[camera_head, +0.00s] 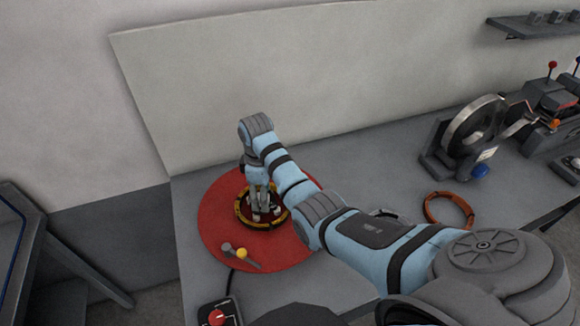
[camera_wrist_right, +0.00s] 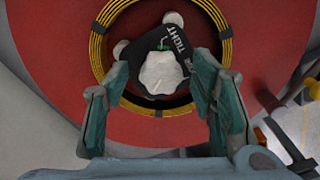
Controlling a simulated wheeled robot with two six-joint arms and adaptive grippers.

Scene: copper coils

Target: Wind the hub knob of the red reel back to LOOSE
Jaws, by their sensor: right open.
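The red reel (camera_head: 222,240) is a large red disc lying flat on the grey bench; it fills much of the right wrist view (camera_wrist_right: 50,60). A yellow coil (camera_wrist_right: 98,50) rings its hub. At the centre is a pale lobed hub knob (camera_wrist_right: 160,73) on a dark plate with the word TIGHT (camera_wrist_right: 177,40) and a small green mark. My right gripper (camera_head: 264,212) points down over the hub. In the right wrist view its open fingers (camera_wrist_right: 160,105) stand either side of the knob, with gaps visible. Contact cannot be told. My left gripper is not in view.
A lever with a yellow knob (camera_head: 242,254) lies at the disc's front edge. A control box with a red knob (camera_head: 216,316) is at the front. A copper coil (camera_head: 448,208) and a machine with a metal ring (camera_head: 474,130) are to the right. A pale wall panel (camera_head: 300,80) stands behind.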

